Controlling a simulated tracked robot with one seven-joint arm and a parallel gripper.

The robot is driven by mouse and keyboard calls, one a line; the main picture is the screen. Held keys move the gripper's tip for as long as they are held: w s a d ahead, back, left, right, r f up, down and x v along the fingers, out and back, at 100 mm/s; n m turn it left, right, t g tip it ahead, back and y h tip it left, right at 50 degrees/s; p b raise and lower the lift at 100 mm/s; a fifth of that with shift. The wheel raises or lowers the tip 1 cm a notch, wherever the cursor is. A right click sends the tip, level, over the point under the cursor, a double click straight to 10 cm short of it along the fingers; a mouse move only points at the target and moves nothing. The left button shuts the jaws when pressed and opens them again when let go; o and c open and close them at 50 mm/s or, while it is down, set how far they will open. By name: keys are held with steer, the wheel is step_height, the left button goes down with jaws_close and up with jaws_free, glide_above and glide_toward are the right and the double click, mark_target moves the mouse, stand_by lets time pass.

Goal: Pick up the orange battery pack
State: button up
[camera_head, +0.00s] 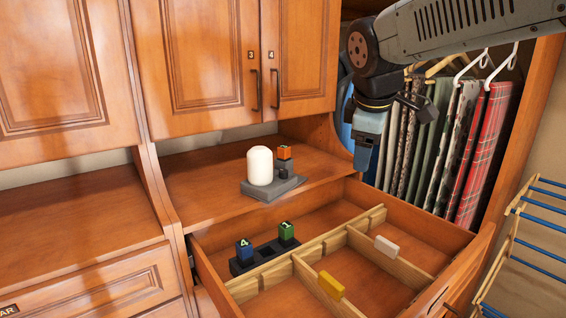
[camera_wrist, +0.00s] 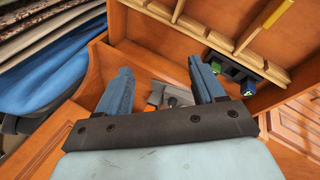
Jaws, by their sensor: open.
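The orange battery pack (camera_head: 284,152) stands upright on a grey base (camera_head: 262,190) on the wooden counter, beside a white rounded lamp-like piece (camera_head: 260,166). In the wrist view a bit of orange (camera_wrist: 173,101) and part of the grey base (camera_wrist: 155,92) show between the fingers, partly hidden by my gripper's body.
An open drawer (camera_head: 330,215) with wooden dividers lies in front of the counter. It holds a dark holder (camera_head: 265,256) with a blue pack (camera_head: 244,250) and a green pack (camera_head: 286,231). Cabinet doors (camera_head: 290,60) hang above; clothes (camera_head: 440,140) hang at right.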

steer(key=w+a+r+n, duration=0.3)
steer(key=w+a+n, duration=0.4)
steer(key=w+n, duration=0.1)
steer(key=n, duration=1.1)
glide_toward(284, 147)
steer(key=shift+t+h, duration=0.3)
steer(key=shift+h, duration=0.1)
steer(key=x, duration=0.5)
steer(key=shift+s+f, duration=0.1)
steer(key=shift+f, duration=0.15)
steer(key=shift+a+x, duration=0.15)
steer(key=shift+x, duration=1.15)
steer(key=shift+a+x, duration=0.15)
steer(key=shift+x, duration=1.15)
steer(key=shift+f, duration=0.1)
steer(key=c, duration=1.2)
